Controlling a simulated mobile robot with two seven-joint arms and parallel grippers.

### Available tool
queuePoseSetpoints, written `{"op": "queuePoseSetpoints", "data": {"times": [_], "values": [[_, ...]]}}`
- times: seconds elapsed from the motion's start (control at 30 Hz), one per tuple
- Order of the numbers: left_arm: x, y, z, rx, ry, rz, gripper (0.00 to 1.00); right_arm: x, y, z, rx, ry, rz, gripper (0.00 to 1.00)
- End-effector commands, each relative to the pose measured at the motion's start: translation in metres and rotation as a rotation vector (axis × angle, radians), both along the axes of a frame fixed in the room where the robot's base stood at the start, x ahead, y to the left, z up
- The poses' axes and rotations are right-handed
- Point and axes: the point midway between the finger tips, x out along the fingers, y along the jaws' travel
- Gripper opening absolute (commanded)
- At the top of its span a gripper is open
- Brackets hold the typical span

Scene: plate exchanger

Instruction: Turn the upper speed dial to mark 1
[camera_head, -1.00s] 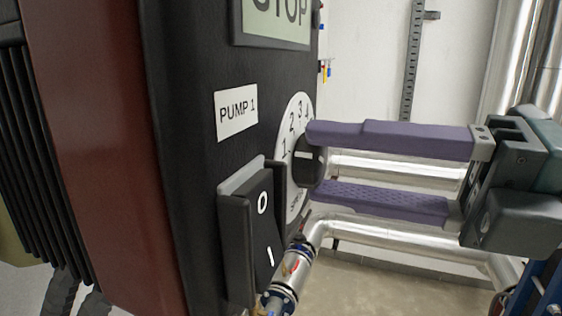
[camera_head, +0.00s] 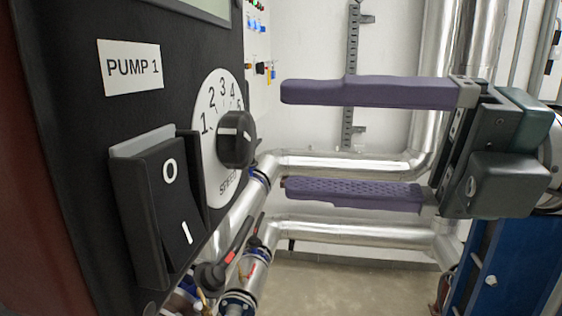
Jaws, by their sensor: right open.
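The speed dial (camera_head: 213,178) is a white disc with black numbers and the word SPEED, on the black panel beside the PUMP 1 label (camera_head: 130,67). Its round black knob (camera_head: 236,142) carries a white line that lies nearly level across its face. One end of the line points left, roughly toward mark 1; the exact alignment is hard to tell at this slant. My right gripper (camera_head: 284,138) is open and empty to the right of the knob, apart from it, with one purple finger above knob height and one below. My left gripper is out of view.
A black rocker switch (camera_head: 165,205) marked 0 and I juts from the panel below left of the dial. Silver pipes (camera_head: 340,163) and a valve with a dark handle (camera_head: 228,258) lie below and behind. Free room lies right of the dial, around my fingers.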

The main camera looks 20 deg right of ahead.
Motion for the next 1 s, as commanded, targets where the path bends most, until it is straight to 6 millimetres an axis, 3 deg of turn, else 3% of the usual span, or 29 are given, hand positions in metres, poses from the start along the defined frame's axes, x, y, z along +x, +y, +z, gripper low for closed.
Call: {"op": "queuePoseSetpoints", "data": {"times": [0.1,0.5,1.0], "values": [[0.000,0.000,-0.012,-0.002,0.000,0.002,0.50,-0.010,-0.012,-0.005,-0.005,0.003,0.002,0.81],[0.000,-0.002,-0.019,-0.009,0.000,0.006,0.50,-0.033,-0.048,-0.001,-0.001,-0.001,0.000,0.81],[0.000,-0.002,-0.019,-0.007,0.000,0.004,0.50,-0.037,-0.054,0.001,-0.003,-0.002,0.002,0.81]]}}
